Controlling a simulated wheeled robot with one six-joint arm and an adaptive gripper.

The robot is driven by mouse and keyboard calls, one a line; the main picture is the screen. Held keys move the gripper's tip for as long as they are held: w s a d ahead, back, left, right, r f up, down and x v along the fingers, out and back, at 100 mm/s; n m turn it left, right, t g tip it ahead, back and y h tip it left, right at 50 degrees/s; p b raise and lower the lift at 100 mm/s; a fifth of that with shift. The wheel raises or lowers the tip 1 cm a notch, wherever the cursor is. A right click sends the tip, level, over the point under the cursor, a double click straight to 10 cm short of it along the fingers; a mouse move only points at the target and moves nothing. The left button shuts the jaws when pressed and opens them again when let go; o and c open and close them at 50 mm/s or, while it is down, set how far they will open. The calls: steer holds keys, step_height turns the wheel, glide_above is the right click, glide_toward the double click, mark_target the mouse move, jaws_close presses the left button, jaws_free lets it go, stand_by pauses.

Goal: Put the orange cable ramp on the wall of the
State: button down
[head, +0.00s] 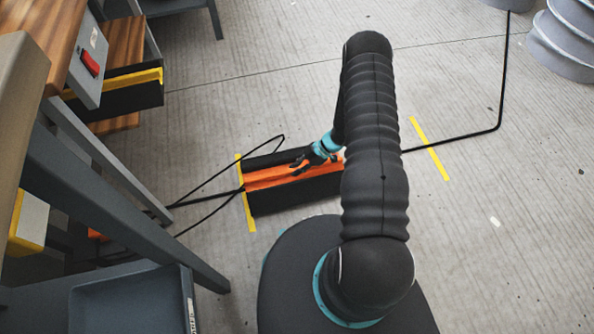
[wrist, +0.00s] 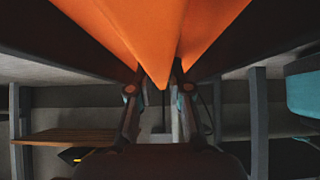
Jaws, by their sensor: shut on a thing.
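The orange cable ramp (head: 270,176) has an orange middle strip and black sloping sides. In the head view it appears to lie on the floor between two yellow tape marks (head: 246,200) (head: 430,148); my arm hides part of its right side. My gripper (head: 302,164) reaches down to the orange strip from behind my arm. In the wrist view the orange ridge (wrist: 160,40) runs between the two fingers of my gripper (wrist: 160,92), which are shut on it. I cannot tell whether the ramp is lifted slightly. No clear wall target shows.
A black cable (head: 470,134) runs from the right to the ramp, and black cables (head: 215,188) trail off left. A grey bench (head: 100,195) and a black piece with a yellow strip (head: 125,92) stand left. Grey ribbed rolls (head: 565,45) stand upper right. Floor at right is mostly clear.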

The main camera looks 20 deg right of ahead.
steer(key=shift+f, duration=0.9)
steer(key=shift+f, duration=0.15)
steer(key=c, duration=1.1)
jaws_free()
